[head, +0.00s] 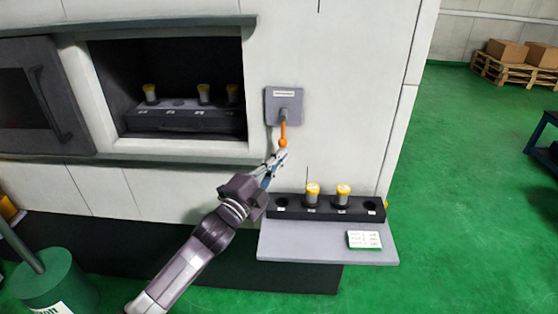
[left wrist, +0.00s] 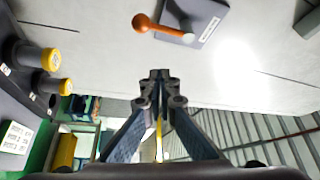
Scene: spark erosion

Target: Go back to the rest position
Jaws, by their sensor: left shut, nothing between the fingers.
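My left gripper (head: 275,163) is shut and empty in front of the white machine, just below a lever with an orange knob (head: 283,142) on a grey plate (head: 284,106). In the left wrist view the shut fingertips (left wrist: 160,75) show at the middle, and the orange knob (left wrist: 142,23) is above them, apart from them. My left arm reaches in from the bottom of the head view. My right gripper is not in view.
A dark rack (head: 290,212) with two yellow-capped cylinders (head: 312,194) stands on a grey shelf (head: 290,245) beside a label card (head: 364,240). The open machine chamber (head: 190,65) holds another rack with several cylinders. A green bin (head: 48,284) stands lower left.

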